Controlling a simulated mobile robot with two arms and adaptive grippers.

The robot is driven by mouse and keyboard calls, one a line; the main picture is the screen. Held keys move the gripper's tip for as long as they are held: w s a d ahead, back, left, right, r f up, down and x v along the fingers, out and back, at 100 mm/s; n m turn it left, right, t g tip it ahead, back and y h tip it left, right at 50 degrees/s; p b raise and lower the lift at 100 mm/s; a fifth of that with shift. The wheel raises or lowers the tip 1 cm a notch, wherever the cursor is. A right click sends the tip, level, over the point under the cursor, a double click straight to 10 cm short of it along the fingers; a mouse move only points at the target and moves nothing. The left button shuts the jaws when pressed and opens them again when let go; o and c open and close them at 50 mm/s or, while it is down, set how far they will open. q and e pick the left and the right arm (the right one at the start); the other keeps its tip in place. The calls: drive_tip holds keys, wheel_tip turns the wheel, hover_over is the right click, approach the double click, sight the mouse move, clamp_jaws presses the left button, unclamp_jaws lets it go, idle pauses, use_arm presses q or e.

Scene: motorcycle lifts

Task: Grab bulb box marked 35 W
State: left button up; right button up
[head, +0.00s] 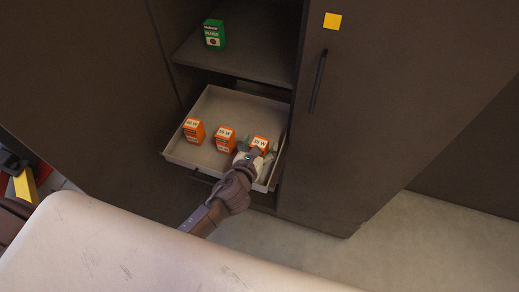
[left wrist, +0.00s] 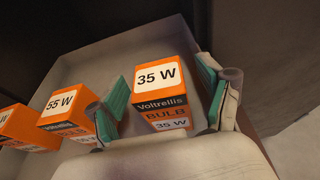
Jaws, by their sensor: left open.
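The bulb box marked 35 W (left wrist: 160,98) is orange with a white label and a dark Voltrellis band. It stands upright in the open drawer (head: 212,103), at its right side; in the head view this box (head: 260,143) is partly hidden by my gripper. My left gripper (head: 256,155) is open over it. In the left wrist view its teal-padded fingers (left wrist: 162,100) are on either side of the box, with a gap showing at the left. I cannot tell whether the right finger touches it. My right gripper is not in view.
Two more orange boxes stand in the drawer: a middle one (head: 226,139), which reads 55 W in the left wrist view (left wrist: 68,108), and a left one (head: 194,130). A green box (head: 214,33) sits on the shelf above. A closed cabinet door (head: 370,110) is at the right.

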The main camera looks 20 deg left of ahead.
use_arm(q)
drive_tip(key=c, duration=1.3)
drive_tip(key=shift+r, duration=0.1)
